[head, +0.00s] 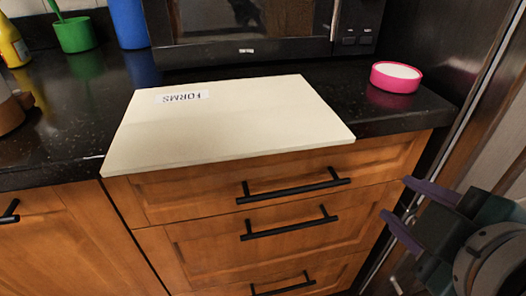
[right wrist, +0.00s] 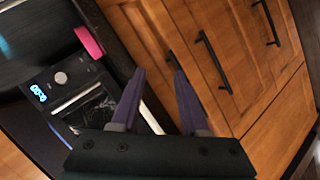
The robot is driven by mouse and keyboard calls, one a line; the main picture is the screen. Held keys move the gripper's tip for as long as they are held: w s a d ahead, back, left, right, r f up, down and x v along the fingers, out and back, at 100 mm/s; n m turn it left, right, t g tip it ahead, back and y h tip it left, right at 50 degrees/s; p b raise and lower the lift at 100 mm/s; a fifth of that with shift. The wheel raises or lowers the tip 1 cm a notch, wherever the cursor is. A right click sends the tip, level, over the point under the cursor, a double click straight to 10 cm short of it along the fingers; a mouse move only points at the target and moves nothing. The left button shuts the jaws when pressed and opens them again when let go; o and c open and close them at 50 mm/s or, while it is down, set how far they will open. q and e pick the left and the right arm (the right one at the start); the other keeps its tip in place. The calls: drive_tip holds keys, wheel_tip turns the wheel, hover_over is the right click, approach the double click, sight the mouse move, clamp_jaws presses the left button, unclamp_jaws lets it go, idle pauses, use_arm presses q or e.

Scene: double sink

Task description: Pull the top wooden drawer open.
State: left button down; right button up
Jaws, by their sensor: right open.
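The top wooden drawer (head: 215,184) is shut, just under the black counter, with a black bar handle (head: 293,187) on its front. My right gripper (head: 395,197) is open and empty, to the right of the handle and apart from it in the head view. In the right wrist view my right gripper's two purple fingers (right wrist: 159,72) point toward the drawer fronts, with a dark handle end (right wrist: 171,57) just beyond the right fingertip. The rest of that handle is hard to make out there. My left gripper is not in view.
Below are a second drawer handle (head: 290,224) and a third one (head: 283,285). A cream FORMS folder (head: 235,125) overhangs the counter edge above the top drawer. A pink roll (head: 396,77) stands on the counter, and a tall dark panel (head: 455,60) borders the right side.

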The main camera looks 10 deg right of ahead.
drive_tip(key=w+a+f+n+t+y+b, duration=0.1)
drive_tip(key=w+a+f+n+t+b, duration=0.2)
drive_tip(key=a+f+n+b, duration=0.25)
drive_tip(key=n+t+y+b, duration=0.1)
drive_tip(key=n+y+b, duration=0.2)
drive_tip(key=n, duration=0.1)
approach(296, 193)
drive_tip(key=w, duration=0.1)
drive_tip(key=b+x, duration=0.1)
drive_tip(key=x, duration=0.8)
drive_tip(key=shift+w+a+f, duration=0.1)
drive_tip(key=shift+w+f, duration=0.05)
drive_tip(key=shift+w, duration=0.1)
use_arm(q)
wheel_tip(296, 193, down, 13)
use_arm(e)
clamp_jaws()
